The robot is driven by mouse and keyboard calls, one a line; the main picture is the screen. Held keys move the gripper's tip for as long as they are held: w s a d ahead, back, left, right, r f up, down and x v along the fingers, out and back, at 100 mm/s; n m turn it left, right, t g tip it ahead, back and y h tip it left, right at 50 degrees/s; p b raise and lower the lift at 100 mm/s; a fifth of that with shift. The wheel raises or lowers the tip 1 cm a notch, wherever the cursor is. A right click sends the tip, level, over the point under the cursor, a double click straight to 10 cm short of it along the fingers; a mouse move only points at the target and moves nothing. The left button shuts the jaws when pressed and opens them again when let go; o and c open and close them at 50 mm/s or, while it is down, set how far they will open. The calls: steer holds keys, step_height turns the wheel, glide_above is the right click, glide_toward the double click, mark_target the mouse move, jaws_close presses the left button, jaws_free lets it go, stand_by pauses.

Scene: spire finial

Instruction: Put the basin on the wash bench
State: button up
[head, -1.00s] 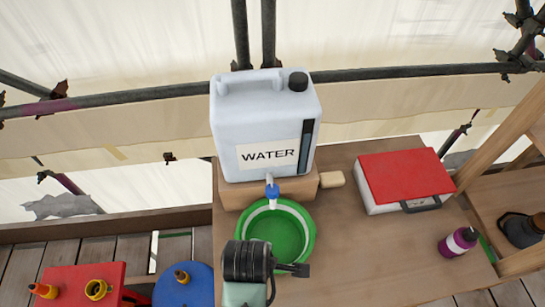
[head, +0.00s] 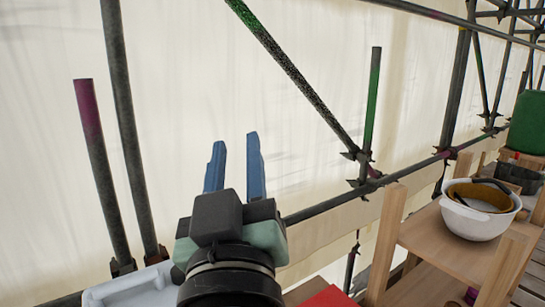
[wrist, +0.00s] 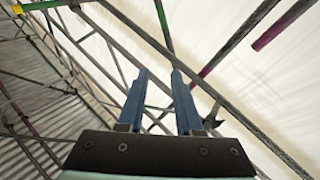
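A white basin (head: 472,224) stands upright on a wooden shelf unit (head: 425,238) at the right of the head view. A brownish, bowl-like thing with a dark handle (head: 490,186) lies in it. My gripper (head: 235,141) is raised, well left of the basin, with its two blue fingers apart and nothing between them. The wrist view also shows the empty fingers (wrist: 160,74) apart. The bench is almost wholly below the head view; the green basin seen on it earlier is out of view now.
The white water container (head: 135,290) and red case lid (head: 328,297) show at the bottom edge. Scaffold poles (head: 290,75) cross in front of pale sheeting behind my gripper. A green container (head: 528,122) stands at the far right. Wooden posts (head: 388,240) flank the shelf.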

steer(key=s+d+r+m+t+h+b, duration=0.1)
steer(key=s+d+r+m+t, duration=0.3)
steer(key=s+r, duration=0.5)
steer(key=shift+r+t+h, duration=0.3)
steer(key=shift+r+t, duration=0.3)
steer(key=shift+r, duration=0.6)
